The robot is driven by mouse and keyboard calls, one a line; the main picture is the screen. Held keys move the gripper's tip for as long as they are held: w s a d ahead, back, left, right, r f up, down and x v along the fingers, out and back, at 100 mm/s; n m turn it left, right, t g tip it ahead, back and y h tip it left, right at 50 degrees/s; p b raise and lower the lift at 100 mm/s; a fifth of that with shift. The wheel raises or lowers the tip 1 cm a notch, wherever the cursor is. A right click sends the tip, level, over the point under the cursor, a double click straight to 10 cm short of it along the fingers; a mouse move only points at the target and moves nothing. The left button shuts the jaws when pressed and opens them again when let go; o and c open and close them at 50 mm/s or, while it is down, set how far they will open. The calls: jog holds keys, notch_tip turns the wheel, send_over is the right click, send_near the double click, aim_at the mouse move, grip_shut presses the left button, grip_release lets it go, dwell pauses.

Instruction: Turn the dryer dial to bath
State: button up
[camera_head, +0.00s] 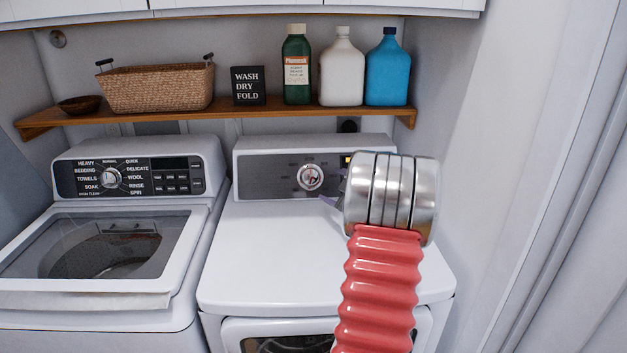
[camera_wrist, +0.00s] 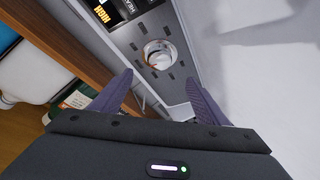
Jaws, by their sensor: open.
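The dryer (camera_head: 280,250) is the white machine on the right in the head view. Its dial (camera_head: 310,177) is a round silver knob with a red mark, in the middle of the dark control panel (camera_head: 276,179). The label at its pointer is too small to read. In the wrist view the dial (camera_wrist: 159,54) lies ahead of my gripper (camera_wrist: 163,85), whose two purple fingers are spread apart with nothing between them. The fingers appear short of the dial, not touching it. In the head view my silver wrist and red arm hide most of the gripper and the panel's right end.
A washer (camera_head: 100,220) with its own dial (camera_head: 110,177) stands at left. Above, a wooden shelf (camera_head: 200,114) holds a basket (camera_head: 157,87), a sign (camera_head: 248,85) and bottles (camera_head: 341,70). The dryer's top is clear. A wall closes the right side.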

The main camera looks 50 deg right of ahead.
aim_at(311, 180)
jog(key=shift+w, duration=0.1)
jog(key=x, duration=1.3)
jog(key=shift+w+d, duration=0.25)
jog(key=shift+w, duration=0.1)
jog(key=shift+f, duration=0.1)
jog(key=c, duration=1)
jog(key=shift+a+f+m+h, duration=0.15)
jog(key=shift+m+h, duration=0.25)
jog(key=shift+m, duration=0.2)
jog(key=m, duration=0.2)
jog(key=m+h, duration=0.1)
jog(key=m, duration=0.1)
jog(key=shift+w+a+f+h, duration=0.1)
jog(key=shift+a+f+h, duration=0.1)
jog(key=shift+h, duration=0.1)
jog(key=shift+a+m+h, duration=0.1)
jog(key=shift+m+h, duration=0.5)
jog(key=shift+m, duration=0.7)
jog(key=shift+a+m+h, duration=0.1)
jog(key=shift+m+h, duration=0.5)
jog(key=shift+m, duration=0.7)
